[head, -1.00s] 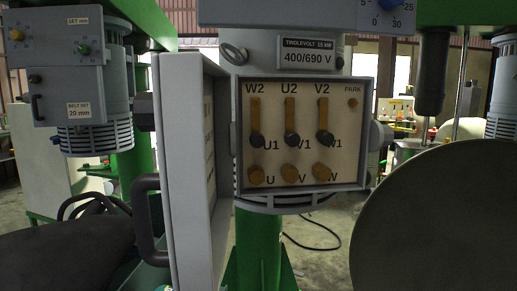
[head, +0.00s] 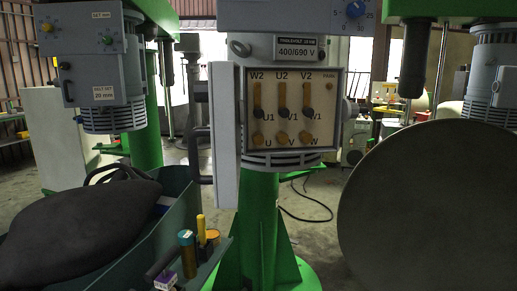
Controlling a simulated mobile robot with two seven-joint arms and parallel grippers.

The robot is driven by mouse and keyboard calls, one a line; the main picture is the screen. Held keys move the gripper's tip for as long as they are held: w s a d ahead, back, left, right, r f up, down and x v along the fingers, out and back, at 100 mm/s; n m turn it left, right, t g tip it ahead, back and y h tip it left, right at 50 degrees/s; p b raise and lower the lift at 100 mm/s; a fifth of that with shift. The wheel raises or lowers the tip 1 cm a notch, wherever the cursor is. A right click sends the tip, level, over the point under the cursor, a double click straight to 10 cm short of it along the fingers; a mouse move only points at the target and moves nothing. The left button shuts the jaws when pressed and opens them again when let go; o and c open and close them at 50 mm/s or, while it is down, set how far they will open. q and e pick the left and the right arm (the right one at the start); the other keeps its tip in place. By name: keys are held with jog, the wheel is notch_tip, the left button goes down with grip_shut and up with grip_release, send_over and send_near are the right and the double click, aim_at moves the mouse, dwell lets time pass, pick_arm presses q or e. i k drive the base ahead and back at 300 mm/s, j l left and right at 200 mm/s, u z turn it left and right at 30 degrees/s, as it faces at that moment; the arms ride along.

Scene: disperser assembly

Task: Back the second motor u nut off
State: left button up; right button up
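The second motor's terminal box (head: 336,130) faces me with its grey door (head: 224,140) swung open to the left. Whether any nut is loose is too small to tell. Neither gripper is in view.
A teal bin (head: 160,225) with a dark bag-like shape (head: 80,225) and small coloured tools (head: 187,250) is at lower left. A large dark disc (head: 435,220) fills the lower right. Another motor (head: 108,110) hangs at left. A cable lies on the floor.

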aim_at(257, 138)
jog(key=k+j+u, duration=0.1)
jog(key=k+u, duration=0.2)
jog(key=k, duration=0.35)
jog(key=l+u, duration=0.1)
jog(key=u, duration=1)
jog(key=i+l, duration=0.1)
jog(key=l, duration=0.7)
jog(key=i+l, duration=0.1)
jog(key=l, duration=0.7)
jog(key=i+l, duration=0.1)
jog(key=l, duration=0.7)
jog(key=i+l, duration=0.1)
jog(key=l, duration=0.65)
jog(key=i+l, duration=0.1)
jog(key=l, duration=0.7)
jog(key=i+l, duration=0.1)
jog(key=l, duration=0.15)
jog(key=i+l, duration=0.15)
jog(key=l+u, duration=0.05)
jog(key=l, duration=0.05)
